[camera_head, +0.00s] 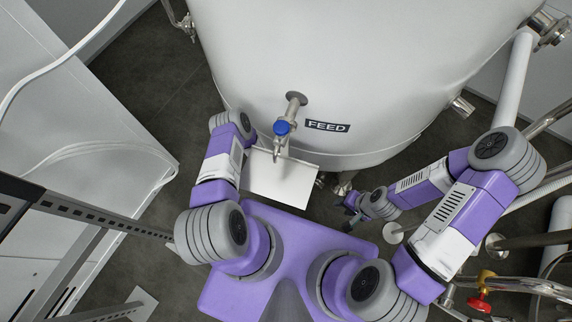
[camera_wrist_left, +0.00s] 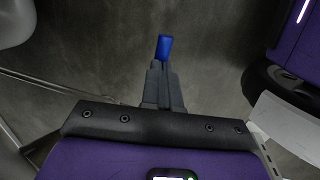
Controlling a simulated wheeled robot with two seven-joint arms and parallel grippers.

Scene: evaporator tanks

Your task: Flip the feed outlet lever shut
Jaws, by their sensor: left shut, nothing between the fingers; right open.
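The white feed tank (camera_head: 350,60) carries a dark FEED label (camera_head: 327,126). Its metal outlet pipe (camera_head: 293,106) sticks out left of the label. The outlet's blue-topped handle (camera_head: 283,128) sits on the pipe, with a thin metal part below it; its exact setting is too small to tell. My left forearm reaches up just left of the outlet, but its gripper is hidden in the head view. In the left wrist view my left gripper (camera_wrist_left: 164,55) is shut, with blue at its tips and dark floor behind. My right gripper (camera_head: 352,220) is open, low and right of the outlet.
A white plate (camera_head: 281,180) lies below the outlet, in front of the tank. A white cabinet (camera_head: 80,130) with a cable stands at left. Metal pipes and a red-handled valve (camera_head: 480,303) are at lower right. Bare dark floor (camera_head: 150,65) shows left of the tank.

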